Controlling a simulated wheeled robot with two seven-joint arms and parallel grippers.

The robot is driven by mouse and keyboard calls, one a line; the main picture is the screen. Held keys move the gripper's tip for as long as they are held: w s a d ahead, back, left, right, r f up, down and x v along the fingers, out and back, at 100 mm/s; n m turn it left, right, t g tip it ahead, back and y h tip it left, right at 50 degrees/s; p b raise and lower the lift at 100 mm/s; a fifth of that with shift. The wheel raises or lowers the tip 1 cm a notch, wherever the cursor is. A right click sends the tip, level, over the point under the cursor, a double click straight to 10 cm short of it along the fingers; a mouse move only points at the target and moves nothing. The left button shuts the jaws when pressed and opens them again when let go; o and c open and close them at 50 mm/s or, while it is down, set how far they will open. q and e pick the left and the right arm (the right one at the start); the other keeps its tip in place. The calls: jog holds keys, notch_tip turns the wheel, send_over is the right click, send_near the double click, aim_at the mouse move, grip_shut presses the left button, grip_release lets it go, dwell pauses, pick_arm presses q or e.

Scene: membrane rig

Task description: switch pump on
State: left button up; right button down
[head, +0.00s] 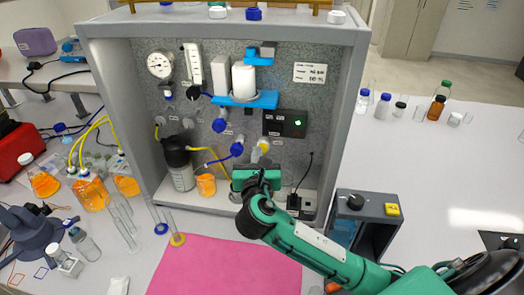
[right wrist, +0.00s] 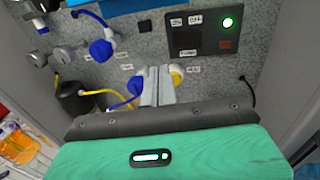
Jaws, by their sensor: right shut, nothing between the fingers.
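A black switch panel (head: 285,123) is on the grey back wall of the rig. In the right wrist view the panel (right wrist: 188,42) has labels reading ON and OFF, a lit green lamp (right wrist: 228,22) and a dark red square (right wrist: 225,44). My right gripper (head: 262,162) is shut and empty, below and left of the panel. In the right wrist view its fingertips (right wrist: 157,75) overlap the space between a blue valve knob (right wrist: 137,85) and a yellow knob (right wrist: 177,75); I cannot tell whether they touch. My left gripper is not in view.
A dark-topped bottle (head: 177,160) and an orange-filled beaker (head: 206,185) stand inside at the left. A grey box with a black knob (head: 356,201) stands near my right forearm. A pink mat (head: 225,268) lies in front.

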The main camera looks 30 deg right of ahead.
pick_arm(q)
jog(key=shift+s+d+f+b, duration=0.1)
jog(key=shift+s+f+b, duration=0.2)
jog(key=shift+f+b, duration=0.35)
pick_arm(e)
jog(key=s+a, duration=0.3)
jog(key=shift+s+a+r, duration=0.1)
jog(key=shift+a+r, duration=0.05)
jog(key=shift+a, duration=0.1)
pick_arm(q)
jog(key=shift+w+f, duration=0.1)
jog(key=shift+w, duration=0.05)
